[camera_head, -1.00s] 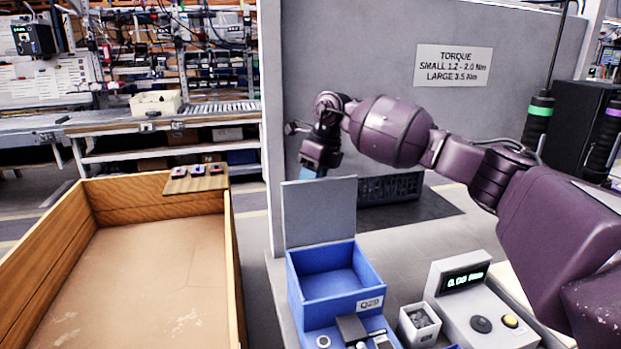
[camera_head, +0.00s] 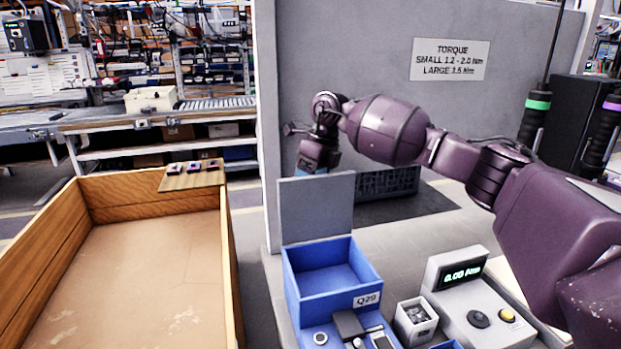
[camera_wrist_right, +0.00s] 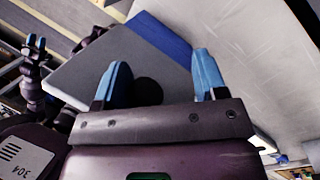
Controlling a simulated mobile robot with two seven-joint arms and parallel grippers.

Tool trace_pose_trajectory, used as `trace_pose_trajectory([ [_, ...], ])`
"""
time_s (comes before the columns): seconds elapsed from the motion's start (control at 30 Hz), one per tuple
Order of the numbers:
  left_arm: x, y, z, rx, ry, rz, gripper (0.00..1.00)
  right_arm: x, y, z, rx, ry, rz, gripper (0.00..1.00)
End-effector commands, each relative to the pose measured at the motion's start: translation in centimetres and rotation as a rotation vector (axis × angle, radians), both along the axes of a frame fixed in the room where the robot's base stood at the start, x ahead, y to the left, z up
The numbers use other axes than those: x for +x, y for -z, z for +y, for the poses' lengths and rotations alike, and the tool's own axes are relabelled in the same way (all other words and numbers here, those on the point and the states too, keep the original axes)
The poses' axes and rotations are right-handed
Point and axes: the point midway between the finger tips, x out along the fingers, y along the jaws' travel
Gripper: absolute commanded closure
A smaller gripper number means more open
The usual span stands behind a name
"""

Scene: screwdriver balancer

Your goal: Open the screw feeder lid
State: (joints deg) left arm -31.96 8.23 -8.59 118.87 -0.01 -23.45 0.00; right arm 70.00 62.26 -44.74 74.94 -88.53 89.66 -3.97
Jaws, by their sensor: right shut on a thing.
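The blue screw feeder box (camera_head: 333,278) stands at bottom centre in the head view. Its grey lid (camera_head: 318,207) stands upright at the back edge, and the box's blue inside shows open. My right gripper (camera_head: 310,172) is just behind the lid's top edge, its fingers partly hidden by the lid. In the right wrist view, the blue fingers of this gripper (camera_wrist_right: 160,84) lie on both sides of a black round knob (camera_wrist_right: 149,91) on the grey lid panel (camera_wrist_right: 160,60). My left gripper (camera_wrist_right: 36,43) shows small at the left there, with its blue tips apart.
A torque display unit (camera_head: 480,300) and a small white bin (camera_head: 415,321) stand right of the feeder. A wooden crate (camera_head: 232,270) is at the left. A grey wall panel (camera_head: 400,90) is behind my right arm. Two screwdrivers (camera_head: 535,115) (camera_head: 600,135) hang at the right.

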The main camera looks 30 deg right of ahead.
Motion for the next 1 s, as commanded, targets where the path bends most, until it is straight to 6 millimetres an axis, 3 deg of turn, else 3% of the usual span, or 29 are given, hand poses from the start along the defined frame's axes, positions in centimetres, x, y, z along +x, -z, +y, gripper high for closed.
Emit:
trace_pose_trajectory([
  [0.17, 0.1, -0.2, -0.1, -0.003, -0.001, -0.004, 0.57, -0.2, -1.4, -0.8, -0.007, 0.005, 0.002, 0.4],
  [0.6, -0.2, -0.6, 0.2, 0.002, -0.001, -0.005, 0.57, -0.7, -8.9, -2.3, -0.003, 0.004, -0.003, 0.4],
  [1.0, -0.6, -0.3, 0.4, 0.008, 0.0, 0.006, 0.57, -0.8, -10.5, -2.6, -0.002, 0.001, -0.001, 0.4],
])
